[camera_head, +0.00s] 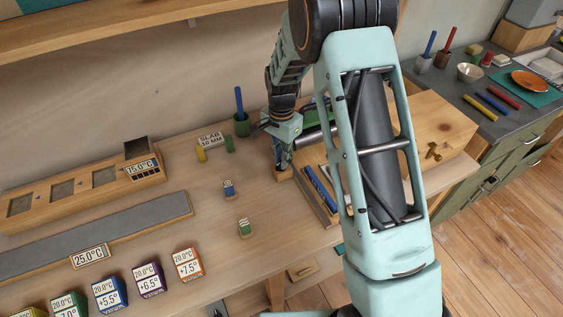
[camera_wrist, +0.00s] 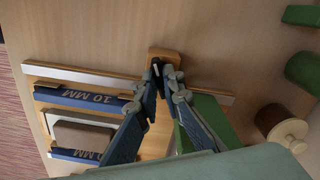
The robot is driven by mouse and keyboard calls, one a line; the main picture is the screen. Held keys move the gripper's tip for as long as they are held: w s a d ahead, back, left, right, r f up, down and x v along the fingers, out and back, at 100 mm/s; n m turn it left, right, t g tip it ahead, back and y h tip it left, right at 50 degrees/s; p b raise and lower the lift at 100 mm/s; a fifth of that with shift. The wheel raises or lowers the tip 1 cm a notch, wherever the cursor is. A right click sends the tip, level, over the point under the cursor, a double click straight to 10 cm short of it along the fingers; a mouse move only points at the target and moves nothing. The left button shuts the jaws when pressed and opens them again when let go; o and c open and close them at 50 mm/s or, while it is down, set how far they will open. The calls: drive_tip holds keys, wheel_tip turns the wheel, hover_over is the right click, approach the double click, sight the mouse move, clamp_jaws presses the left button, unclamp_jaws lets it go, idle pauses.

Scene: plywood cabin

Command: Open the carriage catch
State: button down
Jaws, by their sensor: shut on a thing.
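My gripper (camera_head: 283,166) reaches down to the workbench, left of my forearm. In the wrist view its two blue-padded fingers (camera_wrist: 158,78) converge on a small dark piece, which looks like the carriage catch (camera_wrist: 156,68). The fingers are shut on it. It stands at a small wooden block (camera_wrist: 166,55) on a pale rail (camera_wrist: 85,74). In the head view the wooden block (camera_head: 284,174) shows just under the fingertips, but the catch is hidden there. Whether the catch is open or closed I cannot tell.
A green piece (camera_wrist: 210,115) is close to the right finger. Small blocks (camera_head: 229,188) sit left on the bench.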

drive_tip(key=n+b, duration=0.1)
drive_tip(key=n, duration=0.2)
drive_tip(key=shift+f+n, duration=0.1)
drive_tip(key=shift+n, duration=0.3)
drive_tip(key=shift+n+b, duration=0.75)
drive_tip(key=shift+n, duration=1.25)
drive_tip(key=c, duration=2.1)
unclamp_jaws()
drive_tip(key=shift+r, duration=0.2)
wheel_tip(320, 180, up, 12)
drive_tip(key=shift+f, duration=0.1)
